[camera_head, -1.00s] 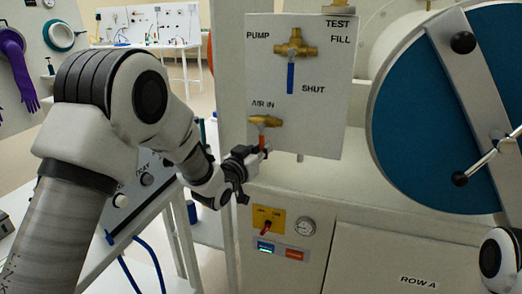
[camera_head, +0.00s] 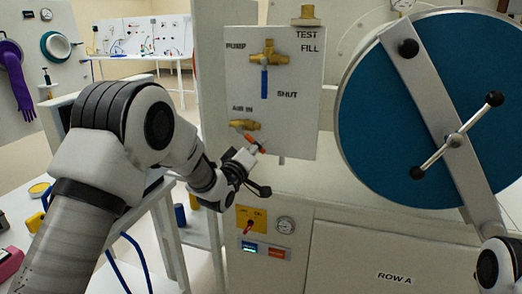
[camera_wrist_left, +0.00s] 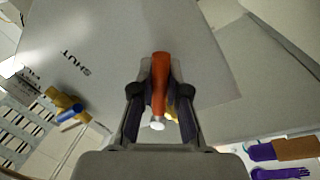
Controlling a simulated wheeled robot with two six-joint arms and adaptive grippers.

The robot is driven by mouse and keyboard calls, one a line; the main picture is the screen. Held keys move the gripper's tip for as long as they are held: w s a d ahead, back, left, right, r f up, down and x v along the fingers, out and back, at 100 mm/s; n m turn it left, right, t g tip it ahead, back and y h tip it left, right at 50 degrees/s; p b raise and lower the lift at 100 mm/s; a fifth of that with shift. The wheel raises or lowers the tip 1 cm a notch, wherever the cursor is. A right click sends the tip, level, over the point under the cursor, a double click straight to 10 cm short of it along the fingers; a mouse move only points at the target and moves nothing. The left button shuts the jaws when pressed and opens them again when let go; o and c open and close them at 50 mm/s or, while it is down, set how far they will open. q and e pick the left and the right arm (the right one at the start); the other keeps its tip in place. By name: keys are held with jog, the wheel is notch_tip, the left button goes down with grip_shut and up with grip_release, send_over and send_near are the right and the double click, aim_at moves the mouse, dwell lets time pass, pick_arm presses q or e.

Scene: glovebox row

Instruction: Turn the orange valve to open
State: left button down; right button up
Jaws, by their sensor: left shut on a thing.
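The orange valve has a brass body (camera_head: 244,124) under the AIR IN label on the pale panel. Its orange handle (camera_head: 255,143) slants down to the right from the body. My left gripper (camera_head: 252,155) is at the handle's lower end. In the left wrist view the orange handle (camera_wrist_left: 160,82) stands between the two fingers of my left gripper (camera_wrist_left: 160,100), which are shut on it, with a pale tip toward the camera. The brass body is mostly hidden there. My right gripper is out of view; only a piece of my right arm shows at lower right.
Above is a brass valve with a blue handle (camera_head: 264,82) hanging down, near PUMP and SHUT. A large blue round door (camera_head: 400,130) with a bar and crank handle (camera_head: 454,140) is to the right. A yellow switch plate (camera_head: 251,219) and gauge (camera_head: 286,225) sit below.

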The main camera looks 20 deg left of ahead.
pick_arm(q)
jog(key=shift+d+r+n, duration=0.3)
jog(key=shift+r+n, duration=0.15)
jog(key=shift+n, duration=0.55)
jog(key=n, duration=0.1)
jog(key=r+n+y, duration=0.1)
jog(key=n, duration=0.1)
jog(key=shift+d+r+t, duration=0.2)
jog(key=shift+d+t, duration=0.1)
jog(key=shift+d+r+n+y, duration=0.1)
jog(key=shift+r+n+y, duration=0.3)
jog(key=shift+n, duration=0.7)
jog(key=shift+r+n+y, duration=0.2)
jog(key=shift+r+n, duration=0.3)
jog(key=shift+n, duration=0.6)
jog(key=c, duration=1.2)
grip_release()
jog(key=shift+o, duration=0.2)
jog(key=s+f, duration=0.2)
jog(key=s, duration=1)
jog(key=shift+a+f, duration=0.2)
